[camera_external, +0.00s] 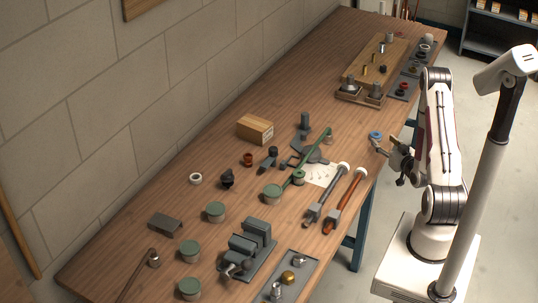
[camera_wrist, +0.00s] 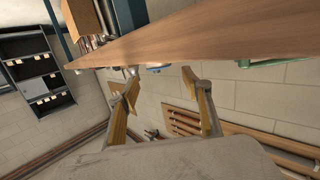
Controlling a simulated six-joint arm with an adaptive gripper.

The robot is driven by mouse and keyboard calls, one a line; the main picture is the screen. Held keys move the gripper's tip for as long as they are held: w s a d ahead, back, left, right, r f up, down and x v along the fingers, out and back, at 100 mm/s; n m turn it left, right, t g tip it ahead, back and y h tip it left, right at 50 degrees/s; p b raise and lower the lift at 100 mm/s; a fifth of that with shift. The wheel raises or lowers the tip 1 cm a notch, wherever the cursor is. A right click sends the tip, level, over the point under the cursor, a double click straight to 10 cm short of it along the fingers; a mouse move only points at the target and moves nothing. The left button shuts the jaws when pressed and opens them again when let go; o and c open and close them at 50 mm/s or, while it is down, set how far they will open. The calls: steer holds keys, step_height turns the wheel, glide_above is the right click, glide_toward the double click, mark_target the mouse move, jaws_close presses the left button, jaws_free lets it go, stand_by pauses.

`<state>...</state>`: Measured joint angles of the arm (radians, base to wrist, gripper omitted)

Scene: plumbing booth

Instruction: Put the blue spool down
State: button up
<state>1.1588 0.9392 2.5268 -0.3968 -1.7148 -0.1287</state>
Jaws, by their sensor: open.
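The blue spool (camera_external: 375,134) is a small blue ring near the right edge of the workbench, and it looks upright on the wood. In the wrist view, a blue bit of it (camera_wrist: 158,69) shows at the bench edge, between and just beyond the fingertips. My gripper (camera_external: 379,147) is beside the spool at the bench edge. In the wrist view my gripper (camera_wrist: 160,74) has its two fingers spread wide with nothing between them. Most of the spool is hidden behind the bench edge in the wrist view, and I cannot tell whether a finger touches it.
Two pipe wrenches, one red (camera_external: 345,204) and one grey (camera_external: 327,200), lie left of my gripper near a white paper (camera_external: 321,175). A wooden board with fittings (camera_external: 398,50) lies at the far end. Bare wood (camera_external: 345,115) surrounds the spool's far side.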

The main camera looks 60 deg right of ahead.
steer(key=shift+w+a+r, duration=0.15)
steer(key=shift+w+r, duration=0.15)
steer(key=shift+w, duration=0.35)
steer(key=w+a+r, duration=0.1)
steer(key=w, duration=0.1)
steer(key=w+a+r+n+y, duration=0.1)
steer(key=w+r+n+y, duration=0.1)
steer(key=w, duration=0.1)
steer(key=shift+w+a, duration=0.3)
steer(key=shift+a, duration=0.1)
steer(key=w+a+r+n+g+y, duration=0.1)
steer(key=w+a+r+n+y, duration=0.15)
steer(key=a+r, duration=0.4)
steer(key=w+a+r+n+g+y, duration=0.1)
steer(key=w+a+r+y, duration=0.2)
steer(key=a, duration=0.7)
steer(key=s+a+r+n+g+y, duration=0.1)
steer(key=s+a+r, duration=0.4)
steer(key=s+a, duration=0.5)
steer(key=s+a+r+n+g+y, duration=0.2)
steer(key=s+a+r+g, duration=0.1)
steer(key=s+a, duration=0.7)
steer(key=a+r, duration=0.1)
steer(key=a, duration=0.2)
steer(key=shift+r+y, duration=0.35)
steer(key=shift+o, duration=0.5)
steer(key=shift+a, duration=0.1)
